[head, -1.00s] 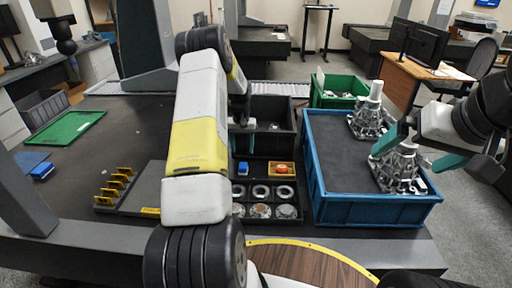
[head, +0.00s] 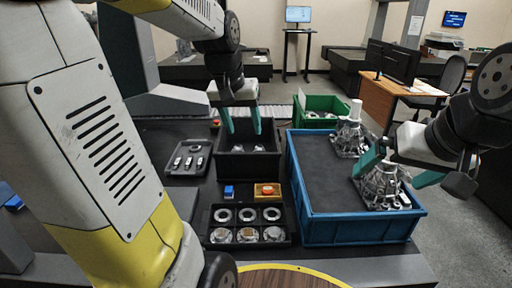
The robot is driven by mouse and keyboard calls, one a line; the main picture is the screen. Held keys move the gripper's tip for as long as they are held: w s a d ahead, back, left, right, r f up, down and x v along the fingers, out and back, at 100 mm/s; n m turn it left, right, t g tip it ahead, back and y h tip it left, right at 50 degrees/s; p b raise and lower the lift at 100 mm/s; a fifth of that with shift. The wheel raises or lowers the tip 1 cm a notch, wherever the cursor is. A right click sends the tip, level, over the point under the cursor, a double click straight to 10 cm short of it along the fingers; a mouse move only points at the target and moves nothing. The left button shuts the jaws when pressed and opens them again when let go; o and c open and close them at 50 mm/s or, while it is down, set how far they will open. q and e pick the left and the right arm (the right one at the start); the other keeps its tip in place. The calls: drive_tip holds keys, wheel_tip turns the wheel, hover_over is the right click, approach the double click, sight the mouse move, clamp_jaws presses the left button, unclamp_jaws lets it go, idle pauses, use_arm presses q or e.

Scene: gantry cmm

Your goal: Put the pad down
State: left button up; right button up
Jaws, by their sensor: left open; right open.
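No separate pad can be made out for certain; a dark grey flat sheet (head: 322,172) covers the inside of the blue crate (head: 360,229). Two metal castings stand in the crate, one at the back (head: 349,137) and one at the front right (head: 380,186). My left gripper (head: 243,121) points down over the black bin (head: 234,165), its teal fingers apart with nothing between them. My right gripper (head: 393,168) is beside the front casting, its teal fingers open on either side of its upper part; contact cannot be told.
A tray of rings and discs (head: 247,226) lies in front of the black bin, with a small blue block (head: 229,191) and an orange-topped yellow box (head: 267,190) between. A green bin (head: 318,105) stands behind; a dark tray (head: 190,158) lies left. My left arm hides the table's left side.

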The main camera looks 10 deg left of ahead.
use_arm(q)
drive_tip(key=s+d+t, duration=0.1)
drive_tip(key=s+d, duration=0.1)
drive_tip(key=s, duration=0.5)
drive_tip(key=s+d+m+h, duration=0.1)
drive_tip(key=s+d, duration=0.1)
drive_tip(key=s, duration=0.5)
drive_tip(key=shift+s+d+r+t, duration=0.15)
drive_tip(key=shift+d+r+t, duration=0.15)
drive_tip(key=shift+t, duration=0.1)
drive_tip(key=shift+o, duration=0.2)
